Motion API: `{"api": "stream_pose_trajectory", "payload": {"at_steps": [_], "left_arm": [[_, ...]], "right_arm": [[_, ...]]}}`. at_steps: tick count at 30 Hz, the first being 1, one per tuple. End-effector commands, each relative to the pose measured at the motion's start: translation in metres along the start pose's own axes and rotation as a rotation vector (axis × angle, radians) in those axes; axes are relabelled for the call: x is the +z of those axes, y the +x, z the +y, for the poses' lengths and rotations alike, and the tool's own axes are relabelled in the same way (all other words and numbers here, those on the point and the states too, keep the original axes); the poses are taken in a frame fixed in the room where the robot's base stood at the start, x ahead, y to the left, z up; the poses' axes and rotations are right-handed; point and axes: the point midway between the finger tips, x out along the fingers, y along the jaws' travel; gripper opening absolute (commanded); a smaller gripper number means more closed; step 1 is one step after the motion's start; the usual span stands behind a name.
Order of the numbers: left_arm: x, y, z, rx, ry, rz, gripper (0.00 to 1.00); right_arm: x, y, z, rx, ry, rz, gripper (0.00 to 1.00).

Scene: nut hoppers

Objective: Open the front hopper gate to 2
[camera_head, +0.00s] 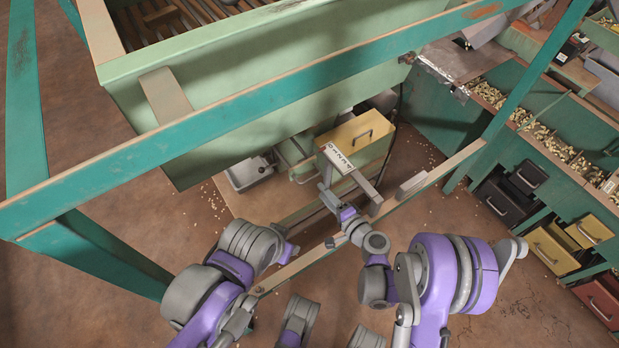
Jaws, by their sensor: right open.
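The front hopper (240,95) is a large pale green bin at the top left, with a slatted top. Below it is a white scale plate (338,158) with dark marks too small to read for certain. A grey bar (367,188) runs down and right from the plate; I cannot tell whether it is the gate handle. My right gripper (325,176) is open, its fingertips close to the left side of the plate. Contact cannot be told. My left gripper (288,250) is lower left, at the end of the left arm, small and partly hidden; its jaws are not clear.
A teal rail (230,115) crosses in front of the hopper, and a lower rail (420,187) runs below the plate. Nut-filled bins (550,140) and drawers (553,248) are at right. Brown floor lies open between.

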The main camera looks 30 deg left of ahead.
Motion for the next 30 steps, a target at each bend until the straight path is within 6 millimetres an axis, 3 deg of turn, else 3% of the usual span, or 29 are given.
{"api": "stream_pose_trajectory", "payload": {"at_steps": [6, 12, 25, 30], "left_arm": [[0.001, 0.005, 0.000, 0.000, 0.000, -0.002, 0.46], [0.002, 0.008, 0.000, 0.000, 0.000, -0.003, 0.46], [0.003, 0.009, 0.000, 0.000, 0.000, -0.003, 0.46], [0.003, 0.009, 0.000, 0.000, 0.000, -0.003, 0.46]], "right_arm": [[0.001, 0.044, 0.001, 0.000, -0.001, -0.003, 0.42], [0.000, 0.072, 0.001, 0.001, 0.000, -0.002, 0.42], [0.000, 0.083, 0.000, 0.001, -0.001, 0.000, 0.42], [0.000, 0.083, 0.000, 0.001, -0.001, 0.000, 0.13]]}}
